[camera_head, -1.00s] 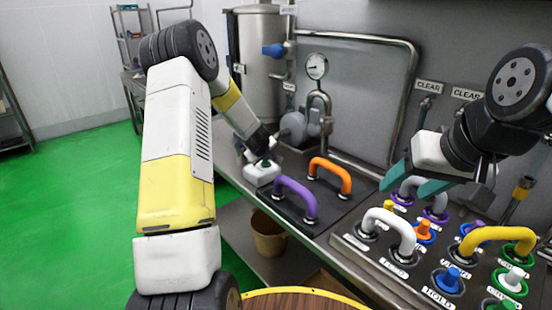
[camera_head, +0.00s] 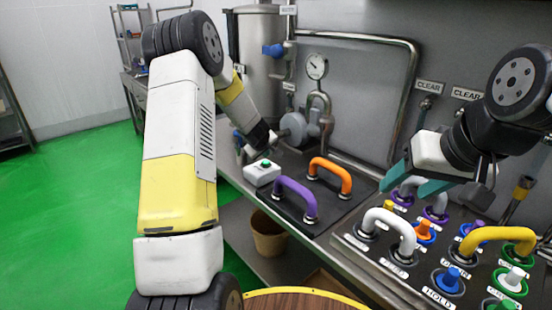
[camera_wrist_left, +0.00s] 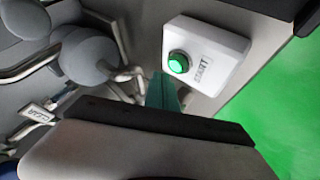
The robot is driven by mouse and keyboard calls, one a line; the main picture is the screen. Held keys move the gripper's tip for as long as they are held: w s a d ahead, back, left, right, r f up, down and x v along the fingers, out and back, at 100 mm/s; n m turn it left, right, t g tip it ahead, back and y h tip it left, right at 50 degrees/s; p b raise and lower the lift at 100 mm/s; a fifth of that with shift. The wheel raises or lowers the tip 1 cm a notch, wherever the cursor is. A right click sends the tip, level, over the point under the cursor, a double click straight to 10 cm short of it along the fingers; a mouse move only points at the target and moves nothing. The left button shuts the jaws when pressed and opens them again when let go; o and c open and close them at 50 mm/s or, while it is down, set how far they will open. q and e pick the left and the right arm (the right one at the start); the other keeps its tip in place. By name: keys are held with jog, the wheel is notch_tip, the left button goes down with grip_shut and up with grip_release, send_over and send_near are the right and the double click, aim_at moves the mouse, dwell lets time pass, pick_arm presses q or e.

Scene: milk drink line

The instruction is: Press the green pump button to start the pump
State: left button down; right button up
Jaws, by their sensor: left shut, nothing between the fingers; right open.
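The green pump button (camera_head: 265,163) sits on top of a white box (camera_head: 262,176) on the metal counter, left of the purple handle. In the left wrist view the button (camera_wrist_left: 178,62) is bright green, uncovered, on the white box (camera_wrist_left: 215,48) labelled START. My left gripper (camera_wrist_left: 164,90) is shut and empty, its teal fingers beside the box in that view and apart from the button. In the head view its wrist is above and behind the box, and its fingertips are hard to make out. My right gripper (camera_head: 412,178) is open and empty above the panel at right.
A purple handle (camera_head: 296,196) and an orange handle (camera_head: 331,172) stand on a black plate right of the box. The pump (camera_head: 296,129) and gauge (camera_head: 316,67) are behind. A panel of coloured buttons and handles fills the right. A bucket (camera_head: 268,236) is below the counter.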

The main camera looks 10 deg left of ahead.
aim_at(266, 164)
pick_arm(q)
jog(key=shift+r, duration=2.85)
